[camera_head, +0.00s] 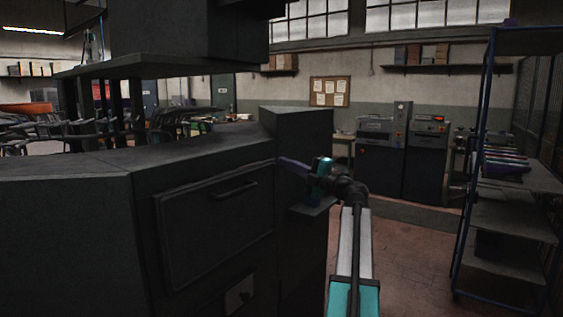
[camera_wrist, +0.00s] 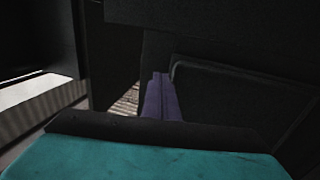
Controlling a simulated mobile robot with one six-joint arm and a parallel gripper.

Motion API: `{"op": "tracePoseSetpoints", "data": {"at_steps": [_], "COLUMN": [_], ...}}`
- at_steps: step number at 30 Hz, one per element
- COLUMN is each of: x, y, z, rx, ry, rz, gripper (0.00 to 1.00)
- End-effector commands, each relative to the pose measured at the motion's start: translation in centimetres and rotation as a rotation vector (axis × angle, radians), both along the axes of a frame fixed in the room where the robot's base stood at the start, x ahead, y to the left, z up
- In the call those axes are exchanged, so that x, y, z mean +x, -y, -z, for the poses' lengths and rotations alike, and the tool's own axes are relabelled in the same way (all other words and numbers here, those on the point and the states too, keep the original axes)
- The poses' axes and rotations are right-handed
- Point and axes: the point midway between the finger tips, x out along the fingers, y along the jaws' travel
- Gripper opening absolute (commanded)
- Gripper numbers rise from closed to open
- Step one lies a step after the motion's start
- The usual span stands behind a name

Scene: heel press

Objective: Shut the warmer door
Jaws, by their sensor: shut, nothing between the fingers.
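The warmer door (camera_head: 217,236) is a dark panel with a bar handle (camera_head: 233,189) on the front of the large dark machine. It looks upright and close against the machine front; I cannot tell whether it is fully flush. My gripper (camera_head: 281,161) is at the door's upper right corner, with its purple fingers shut and empty, pointing left. In the wrist view the closed fingers (camera_wrist: 161,78) end beside the rounded corner of a dark panel (camera_wrist: 235,95), which looks like the door. I cannot tell whether they touch it.
The dark machine body (camera_head: 70,220) fills the left. A small knob plate (camera_head: 239,294) sits below the door. A blue-framed shelf rack (camera_head: 515,215) stands at the right. Grey machines (camera_head: 400,150) stand at the back. Brick floor (camera_head: 405,260) is clear between rack and machine.

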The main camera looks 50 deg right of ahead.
Motion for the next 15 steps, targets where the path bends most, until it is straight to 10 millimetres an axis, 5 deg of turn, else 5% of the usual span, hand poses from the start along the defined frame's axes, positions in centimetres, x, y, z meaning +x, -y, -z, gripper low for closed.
{"op": "tracePoseSetpoints", "data": {"at_steps": [15], "x": [-8.0], "y": [1.0], "z": [0.2], "rx": [0.000], "ry": [-0.001], "rz": [-0.004], "gripper": [0.00]}}
